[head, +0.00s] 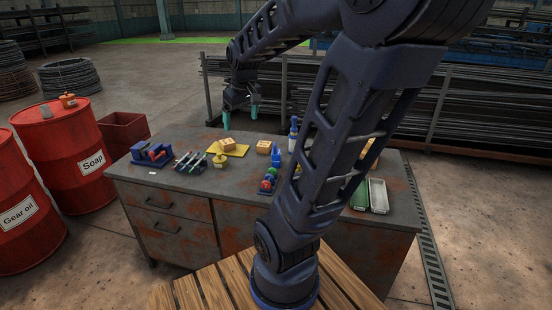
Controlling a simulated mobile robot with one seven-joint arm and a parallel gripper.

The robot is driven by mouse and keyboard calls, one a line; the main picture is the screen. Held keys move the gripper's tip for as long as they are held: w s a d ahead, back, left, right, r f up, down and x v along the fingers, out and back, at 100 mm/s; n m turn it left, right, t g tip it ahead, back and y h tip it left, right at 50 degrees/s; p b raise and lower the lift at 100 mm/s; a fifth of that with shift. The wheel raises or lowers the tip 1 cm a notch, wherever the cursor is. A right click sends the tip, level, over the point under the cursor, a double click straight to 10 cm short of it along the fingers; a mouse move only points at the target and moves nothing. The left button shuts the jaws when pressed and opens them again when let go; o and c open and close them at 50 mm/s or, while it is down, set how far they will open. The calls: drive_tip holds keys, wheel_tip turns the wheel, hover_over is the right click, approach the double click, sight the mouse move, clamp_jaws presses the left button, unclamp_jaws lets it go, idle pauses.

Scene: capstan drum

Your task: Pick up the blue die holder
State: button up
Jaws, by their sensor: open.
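My gripper (240,114) hangs above the back of the workbench, with its two teal fingers apart and nothing seen between them. A small cluster of round red, green and blue pieces (269,178) sits on the bench right of the middle, close to my arm. The blue die holder may be among these pieces, but they are too small to tell for certain. A blue upright object (276,155) stands just behind them. My gripper is above, behind and left of this group, touching none of it.
The workbench (240,192) also holds a blue stand with red parts (151,154), a rack of tools (190,161), a yellow mat (238,150), wooden blocks (264,147), a bottle (293,134) and narrow trays (378,196). Red drums (62,152) stand left. The bench's front strip is mostly clear.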

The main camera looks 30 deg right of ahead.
drive_tip(key=w+d+f+n+g, duration=0.1)
drive_tip(key=w+d+f, duration=0.15)
drive_tip(key=w, duration=0.25)
drive_tip(key=w+d+f+n, duration=0.1)
drive_tip(key=w+d, duration=0.2)
drive_tip(key=w, duration=0.1)
drive_tip(key=n+g+h, duration=0.4)
drive_tip(key=n, duration=0.3)
approach(276, 152)
drive_tip(key=w+d+f, duration=0.2)
drive_tip(key=w, duration=0.1)
drive_tip(key=x, duration=0.4)
drive_tip(key=shift+w+d+f, duration=0.1)
drive_tip(key=shift+d+f, duration=0.05)
drive_tip(key=shift+d, duration=0.05)
drive_tip(key=shift+s+a+x, duration=0.1)
drive_tip(key=shift+x, duration=0.65)
drive_tip(key=shift+s+a+x, duration=0.15)
drive_tip(key=shift+x, duration=0.6)
drive_tip(key=shift+s+a+x, duration=0.1)
drive_tip(key=shift+x, duration=0.7)
drive_tip(key=shift+d+f, duration=0.15)
drive_tip(key=shift+f, duration=0.35)
drive_tip(key=shift+c, duration=0.2)
drive_tip(key=shift+r, duration=0.1)
drive_tip(key=c, duration=1.9)
